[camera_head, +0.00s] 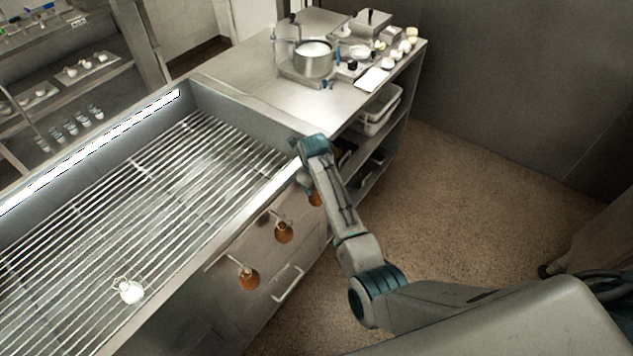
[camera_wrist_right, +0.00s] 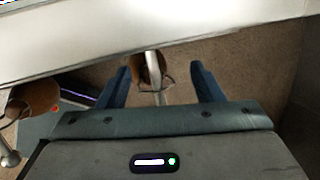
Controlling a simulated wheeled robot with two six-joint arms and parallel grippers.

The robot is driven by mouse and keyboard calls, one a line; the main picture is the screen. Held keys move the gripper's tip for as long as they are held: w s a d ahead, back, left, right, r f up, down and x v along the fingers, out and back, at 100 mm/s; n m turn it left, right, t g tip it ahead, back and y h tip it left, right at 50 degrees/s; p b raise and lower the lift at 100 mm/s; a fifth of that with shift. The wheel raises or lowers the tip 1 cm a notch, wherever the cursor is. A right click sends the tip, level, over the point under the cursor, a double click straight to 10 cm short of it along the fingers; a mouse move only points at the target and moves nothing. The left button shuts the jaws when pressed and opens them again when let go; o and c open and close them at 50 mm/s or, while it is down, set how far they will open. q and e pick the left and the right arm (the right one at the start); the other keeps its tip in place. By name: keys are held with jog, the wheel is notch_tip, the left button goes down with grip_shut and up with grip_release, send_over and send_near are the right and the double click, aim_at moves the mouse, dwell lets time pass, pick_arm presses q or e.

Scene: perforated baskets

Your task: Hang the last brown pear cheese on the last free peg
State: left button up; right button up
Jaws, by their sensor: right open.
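Three brown pear cheeses hang along the front side of the steel vat: a near one (camera_head: 248,277), a middle one (camera_head: 284,232) and a far one (camera_head: 315,199) partly hidden by my right arm. My right gripper (camera_head: 307,180) is at the far one. In the right wrist view its jaws (camera_wrist_right: 162,78) are open, with a metal peg (camera_wrist_right: 152,64), a brown cheese (camera_wrist_right: 137,68) and its cord loop between or just beyond the fingers. Another hanging cheese (camera_wrist_right: 36,95) shows at the left there. My left gripper is out of view.
A white cheese (camera_head: 129,291) with a cord lies on the vat's slatted grid (camera_head: 165,200). A steel counter (camera_head: 250,75) with a pot (camera_head: 314,58) stands at the back. A drawer handle (camera_head: 288,284) juts out below the pegs. Floor (camera_head: 460,200) to the right is clear.

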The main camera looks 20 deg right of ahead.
jog(key=b+v, duration=0.2)
jog(key=v, duration=0.8)
jog(key=s+d+f+n, duration=0.3)
jog(key=s+n, duration=0.2)
jog(key=s, duration=0.2)
jog(key=s+d+f+n, duration=0.2)
jog(key=s+f+n, duration=0.1)
jog(key=s+n, duration=0.3)
jog(key=s+d+f+n, duration=0.3)
jog(key=s+n, duration=0.1)
jog(key=s, duration=0.4)
jog(key=s+d+r+n, duration=0.1)
jog(key=s+r+n, duration=0.1)
jog(key=s+n, duration=0.65)
jog(key=s+d+r+n, duration=0.1)
jog(key=s+r+n, duration=0.1)
jog(key=s+n, duration=0.6)
notch_tip(320, 180, down, 29)
jog(key=d+m, duration=0.2)
jog(key=s+d+f+g+b, duration=0.1)
jog(key=s+f, duration=1.8)
jog(key=f, duration=0.2)
jog(key=shift+s+d+f+g, duration=0.35)
jog(key=shift+s+f+g, duration=0.05)
